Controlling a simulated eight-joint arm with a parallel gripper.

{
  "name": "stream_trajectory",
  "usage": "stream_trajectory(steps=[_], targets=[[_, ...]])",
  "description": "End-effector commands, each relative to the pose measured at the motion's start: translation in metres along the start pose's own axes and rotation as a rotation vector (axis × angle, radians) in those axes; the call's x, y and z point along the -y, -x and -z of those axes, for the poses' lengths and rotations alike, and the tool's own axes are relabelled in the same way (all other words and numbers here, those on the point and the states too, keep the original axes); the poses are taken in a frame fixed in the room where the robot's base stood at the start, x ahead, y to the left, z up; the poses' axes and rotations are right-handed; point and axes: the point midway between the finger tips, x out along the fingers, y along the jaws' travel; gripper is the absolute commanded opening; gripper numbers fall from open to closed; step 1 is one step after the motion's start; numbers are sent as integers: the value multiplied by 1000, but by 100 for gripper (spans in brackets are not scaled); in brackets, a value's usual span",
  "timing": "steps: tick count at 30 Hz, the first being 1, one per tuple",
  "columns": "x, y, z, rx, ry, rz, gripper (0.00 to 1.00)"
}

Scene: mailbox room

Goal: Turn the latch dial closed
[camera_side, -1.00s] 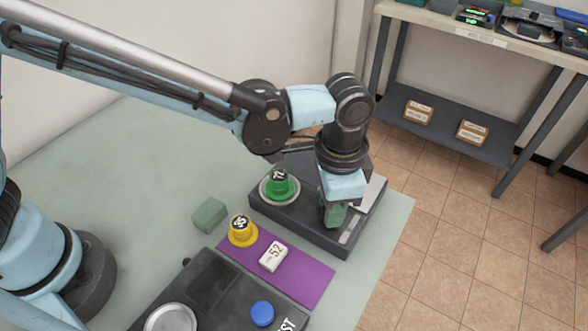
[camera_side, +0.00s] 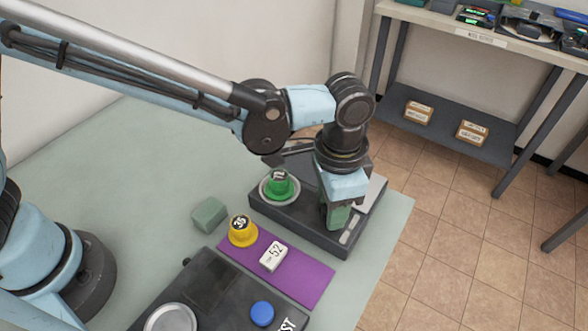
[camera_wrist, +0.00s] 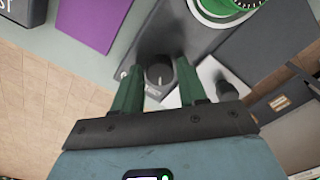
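The latch dial (camera_wrist: 160,75), a small dark round knob with a pale pointer line, sits on the grey device. In the wrist view it lies between the tips of my two green fingers. In the side view it is hidden by my gripper. My gripper (camera_side: 337,215) points down over the right part of the device (camera_side: 292,222). The wrist view shows my gripper (camera_wrist: 161,72) open, with a visible gap between each finger and the dial. I cannot tell how far down around the dial the fingertips reach.
A green round piece (camera_side: 279,184) sits in a ring on the device. A purple mat (camera_side: 310,282) holds a yellow piece (camera_side: 242,232) and a white block marked 52 (camera_side: 273,256). A green block (camera_side: 209,215) and a dark box with a blue button (camera_side: 262,313) are nearby.

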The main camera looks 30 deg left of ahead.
Motion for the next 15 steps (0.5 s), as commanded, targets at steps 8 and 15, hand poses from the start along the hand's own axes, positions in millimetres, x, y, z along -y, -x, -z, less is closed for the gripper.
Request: stream_trajectory(steps=[8, 15], targets=[[0, 12, 0, 0, -1, 0, 42], [0, 54, 0, 0, 0, 0, 42]])
